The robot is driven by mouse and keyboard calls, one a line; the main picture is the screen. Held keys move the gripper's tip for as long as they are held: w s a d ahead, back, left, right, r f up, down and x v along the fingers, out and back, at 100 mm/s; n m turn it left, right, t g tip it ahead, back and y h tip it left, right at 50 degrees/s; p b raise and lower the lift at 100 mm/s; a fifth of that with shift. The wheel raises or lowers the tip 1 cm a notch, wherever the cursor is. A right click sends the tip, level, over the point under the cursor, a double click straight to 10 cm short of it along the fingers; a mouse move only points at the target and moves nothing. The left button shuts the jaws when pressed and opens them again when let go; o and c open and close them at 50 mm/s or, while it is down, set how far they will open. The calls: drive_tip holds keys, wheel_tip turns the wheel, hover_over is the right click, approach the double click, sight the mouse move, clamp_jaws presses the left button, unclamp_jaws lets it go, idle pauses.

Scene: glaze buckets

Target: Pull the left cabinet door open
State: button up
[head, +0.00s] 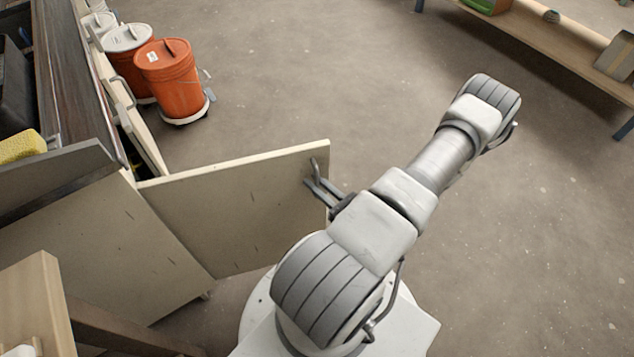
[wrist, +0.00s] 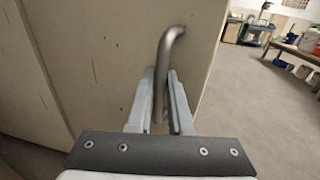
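The left cabinet door (head: 240,210) is a pale panel, swung well out from the cabinet. Its grey bar handle (head: 315,165) is near the door's free edge. My gripper (head: 318,188) is at this handle, with its fingers on either side of it. In the wrist view the handle (wrist: 167,60) runs down between the two fingers of my gripper (wrist: 161,75), which sit close against it. The handle's lower end is partly hidden between the fingers. The door face (wrist: 100,60) fills much of that view.
Another cabinet door (head: 130,105) stands along the cabinet front, beyond the open door. A yellow sponge (head: 20,146) lies on the cabinet top.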

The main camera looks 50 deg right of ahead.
drive_tip(key=shift+o, duration=0.3)
drive_tip(key=s+a+b, duration=0.1)
drive_tip(key=s+a, duration=0.1)
drive_tip(key=s, duration=1.5)
drive_tip(key=shift+s, duration=0.15)
drive_tip(key=shift+a, duration=0.1)
